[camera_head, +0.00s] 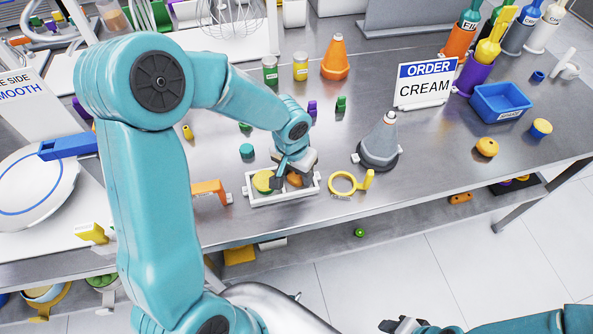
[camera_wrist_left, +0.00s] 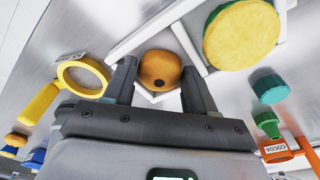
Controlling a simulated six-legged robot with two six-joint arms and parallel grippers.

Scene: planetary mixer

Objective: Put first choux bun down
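A golden-brown choux bun (camera_wrist_left: 160,70) with a dark spot sits between the fingertips of my left gripper (camera_wrist_left: 160,80), which touch its sides. In the head view the left gripper (camera_head: 293,176) points down at the white tray (camera_head: 285,198), and the bun (camera_head: 294,181) is partly hidden by the fingers. The bun is at the tray's right part; whether it touches the floor of the tray cannot be told. A round yellow-green piece (camera_head: 263,181) lies in the left part of the tray. My right gripper (camera_head: 405,326) is low at the bottom edge, away from the table.
A yellow ring with a handle (camera_head: 343,183) lies right of the tray, with a grey cone (camera_head: 380,142) behind it. Another orange-brown bun (camera_head: 486,147) lies near a blue bin (camera_head: 500,102). An ORDER CREAM sign (camera_head: 425,84) stands behind. The table's front right is mostly clear.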

